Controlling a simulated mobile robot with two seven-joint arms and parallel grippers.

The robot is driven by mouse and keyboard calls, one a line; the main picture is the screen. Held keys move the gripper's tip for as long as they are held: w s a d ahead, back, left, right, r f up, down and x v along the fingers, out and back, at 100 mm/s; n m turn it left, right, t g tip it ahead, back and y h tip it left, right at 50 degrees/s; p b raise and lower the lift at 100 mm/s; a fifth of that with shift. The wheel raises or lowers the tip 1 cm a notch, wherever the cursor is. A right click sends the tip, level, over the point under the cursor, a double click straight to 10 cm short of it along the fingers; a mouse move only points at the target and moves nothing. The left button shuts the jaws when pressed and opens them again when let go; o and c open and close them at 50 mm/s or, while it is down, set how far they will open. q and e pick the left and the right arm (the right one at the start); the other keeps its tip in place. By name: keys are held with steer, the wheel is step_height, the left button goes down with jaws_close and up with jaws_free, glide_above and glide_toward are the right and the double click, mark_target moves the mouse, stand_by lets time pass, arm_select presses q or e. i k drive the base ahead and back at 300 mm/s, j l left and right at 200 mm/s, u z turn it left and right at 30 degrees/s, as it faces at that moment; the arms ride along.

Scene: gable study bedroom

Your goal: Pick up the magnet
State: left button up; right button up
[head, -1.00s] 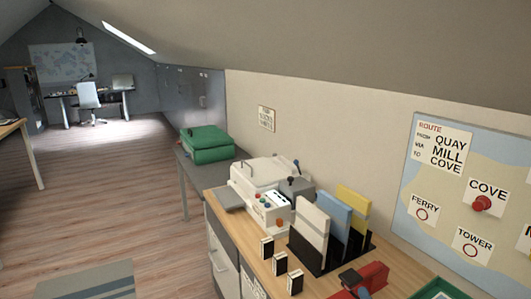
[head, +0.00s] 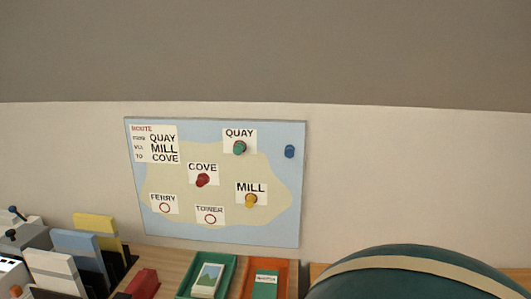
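Several round magnets are on the map board (head: 272,225) on the wall in the head view. A green magnet (head: 239,147) is at the QUAY label and a red magnet (head: 202,180) is at COVE. A yellow magnet (head: 251,200) is at MILL. A blue magnet (head: 289,151) sits by itself near the board's upper right edge, with no label beside it. FERRY and TOWER show only printed red rings. The route card (head: 155,144) reads QUAY, MILL, COVE. Neither of my grippers is in view.
Below the board is a wooden desk (head: 172,267) with a green tray (head: 229,287), an orange tray (head: 280,291), a red object (head: 141,284) and upright folders (head: 80,255). A large dark green rounded object with a beige band (head: 410,275) fills the lower right.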

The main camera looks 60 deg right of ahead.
mark_target(290, 149)
steer(key=k+l+z, duration=0.2)
steer(key=k, duration=0.45)
steer(key=z, duration=0.4)
steer(key=j+z, duration=0.1)
steer(key=z, duration=0.7)
steer(key=j+z, duration=0.1)
steer(key=z, duration=0.3)
steer(key=i+j+z, duration=0.1)
steer(key=j, duration=0.25)
steer(key=i+j+z, duration=0.1)
steer(key=i+j, duration=0.15)
steer(key=j, duration=0.15)
